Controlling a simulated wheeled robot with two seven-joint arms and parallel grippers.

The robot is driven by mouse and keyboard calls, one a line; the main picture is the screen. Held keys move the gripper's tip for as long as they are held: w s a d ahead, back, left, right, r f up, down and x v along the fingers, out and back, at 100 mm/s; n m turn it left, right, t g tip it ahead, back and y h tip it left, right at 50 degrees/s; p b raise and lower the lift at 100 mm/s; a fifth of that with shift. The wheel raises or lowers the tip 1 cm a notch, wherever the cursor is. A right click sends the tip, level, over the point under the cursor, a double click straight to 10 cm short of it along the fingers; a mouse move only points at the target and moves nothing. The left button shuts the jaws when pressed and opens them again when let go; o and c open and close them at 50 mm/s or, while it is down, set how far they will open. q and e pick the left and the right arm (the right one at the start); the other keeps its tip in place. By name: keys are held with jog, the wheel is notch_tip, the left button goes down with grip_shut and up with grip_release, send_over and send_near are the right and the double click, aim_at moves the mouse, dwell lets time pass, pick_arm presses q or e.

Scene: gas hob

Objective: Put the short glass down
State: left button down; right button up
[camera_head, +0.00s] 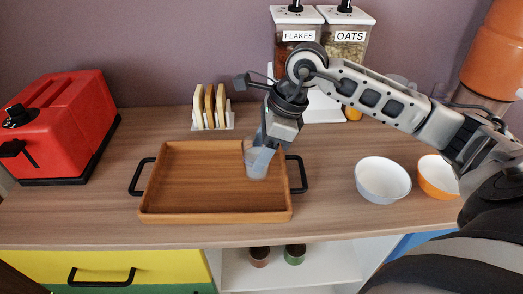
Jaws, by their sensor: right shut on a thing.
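The short glass (256,172) is small and clear. It is upright over the right part of the wooden tray (168,215), near the tray's right wall. My right gripper (263,148) comes down on it from above and is shut on its upper part. I cannot tell whether the glass's base touches the tray floor. The fingers hide part of the rim. My left gripper is not in view.
A red toaster (62,125) stands at the left. A toast rack (211,110) is behind the tray, with FLAKES (298,50) and OATS (346,50) dispensers at the back. A white bowl (382,181) and an orange bowl (437,178) stand right. The rest of the tray is empty.

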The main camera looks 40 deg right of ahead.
jog(key=shift+f, duration=0.85)
jog(key=shift+f, duration=0.2)
jog(key=o, duration=1.1)
jog(key=shift+r, duration=0.1)
jog(key=shift+d+r, duration=0.1)
jog(key=shift+r, duration=0.15)
jog(key=v, duration=1.1)
jog(key=shift+s+d+r, duration=0.15)
jog(key=shift+s+r, duration=0.1)
jog(key=shift+r, duration=0.05)
